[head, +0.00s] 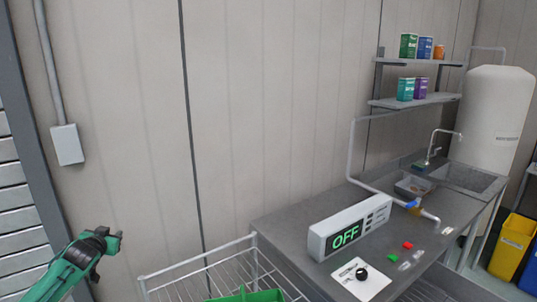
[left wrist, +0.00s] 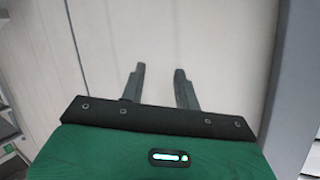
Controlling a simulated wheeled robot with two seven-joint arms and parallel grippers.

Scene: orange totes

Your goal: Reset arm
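My left gripper (head: 118,239) is at the lower left of the head view, raised in front of the panelled wall and apart from any object. In the left wrist view its two dark fingers (left wrist: 160,82) stand apart with nothing between them, and only wall panels lie beyond. My right gripper is not in either view.
A grey metal counter (head: 290,222) on the right bears a white box reading OFF (head: 350,228), a white plate with a black knob (head: 361,278), small red and green pieces and a sink (head: 465,180). A wire rack (head: 195,262) with a green container (head: 248,296) stands left of it. Shelves (head: 415,101) hold several tins.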

